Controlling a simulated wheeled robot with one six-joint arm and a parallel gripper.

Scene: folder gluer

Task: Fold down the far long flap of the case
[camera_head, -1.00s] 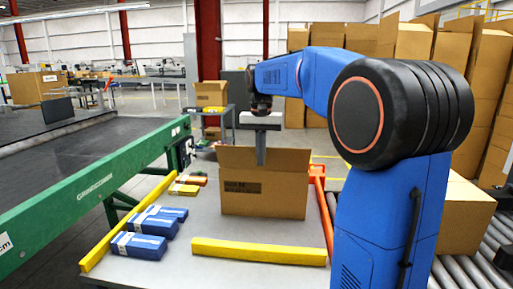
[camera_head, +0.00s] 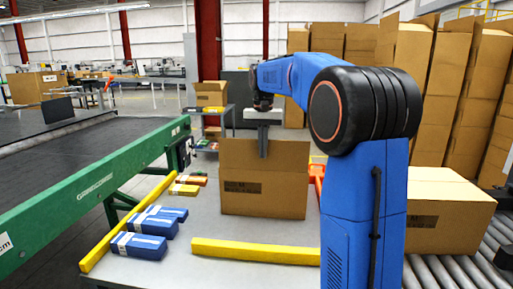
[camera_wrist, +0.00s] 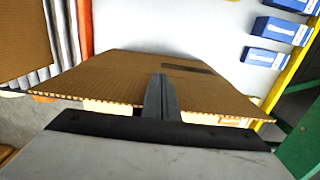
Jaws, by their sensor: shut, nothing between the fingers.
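The brown cardboard case (camera_head: 263,195) stands on the grey table, with a dark printed mark on its near face. A cardboard flap (camera_head: 235,152) stands up along its top, its surface running on from the near face. In the wrist view the cardboard (camera_wrist: 110,78) spreads below me with its corrugated edge towards the camera. My gripper (camera_head: 264,152) is shut and empty. Its fingers show in front of the upper part of this cardboard, also in the wrist view (camera_wrist: 161,85). I cannot tell whether they touch it.
Blue cartons (camera_head: 138,246) lie left of the case, beside a yellow rail (camera_head: 120,228). Another yellow bar (camera_head: 255,251) lies in front. A green-framed conveyor (camera_head: 95,190) is at left. A closed carton (camera_head: 450,215) sits on rollers at right.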

